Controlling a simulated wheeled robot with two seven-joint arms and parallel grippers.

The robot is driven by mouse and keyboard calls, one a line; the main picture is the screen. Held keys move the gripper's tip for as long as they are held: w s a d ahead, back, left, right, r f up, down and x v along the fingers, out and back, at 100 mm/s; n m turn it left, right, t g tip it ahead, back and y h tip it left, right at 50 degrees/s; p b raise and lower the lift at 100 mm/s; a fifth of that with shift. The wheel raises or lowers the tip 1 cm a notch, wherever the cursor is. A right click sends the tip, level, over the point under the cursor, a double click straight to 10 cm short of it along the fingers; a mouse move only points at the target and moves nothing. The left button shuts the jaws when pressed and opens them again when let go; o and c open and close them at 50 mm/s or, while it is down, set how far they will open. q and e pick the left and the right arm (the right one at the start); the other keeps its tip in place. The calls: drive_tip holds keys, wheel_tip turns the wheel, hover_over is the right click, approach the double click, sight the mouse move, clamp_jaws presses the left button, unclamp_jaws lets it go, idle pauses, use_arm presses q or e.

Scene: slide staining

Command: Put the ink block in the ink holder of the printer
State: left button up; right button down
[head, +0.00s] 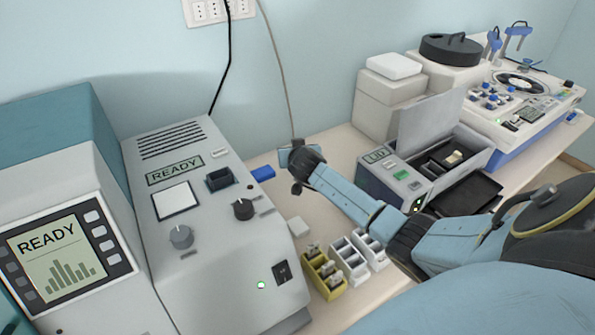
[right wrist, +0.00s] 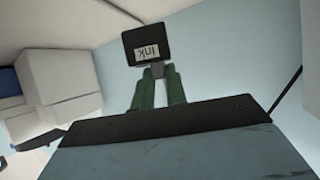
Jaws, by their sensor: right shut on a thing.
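The ink block (right wrist: 150,45) is a dark block with a white "Ink" label. In the right wrist view it sits at the tips of my right gripper's green fingers (right wrist: 158,85), which are shut on it. In the head view, my right gripper (head: 295,158) is above the table, between the grey READY machine (head: 215,240) and the open-lidded device (head: 375,178). The block cannot be made out clearly there. The READY machine has a dark square socket (head: 220,179) on its sloped top, left of my gripper. I cannot tell for certain that this is the ink holder. My left gripper is not in view.
A blue block (head: 262,173) lies beside the READY machine. A yellow rack (head: 325,275) and white racks (head: 350,262) stand in front. A second READY unit (head: 60,240) stands at far left. White boxes (head: 385,95) and another instrument (head: 525,105) fill the back right.

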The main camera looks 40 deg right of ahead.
wheel_tip(320, 180, down, 6)
drive_tip(key=b, duration=0.4)
drive_tip(key=shift+r, duration=0.25)
wheel_tip(320, 180, down, 3)
drive_tip(key=b, duration=0.3)
drive_tip(key=shift+f, duration=0.15)
drive_tip(key=c, duration=1.4)
unclamp_jaws()
drive_tip(key=shift+c, duration=0.2)
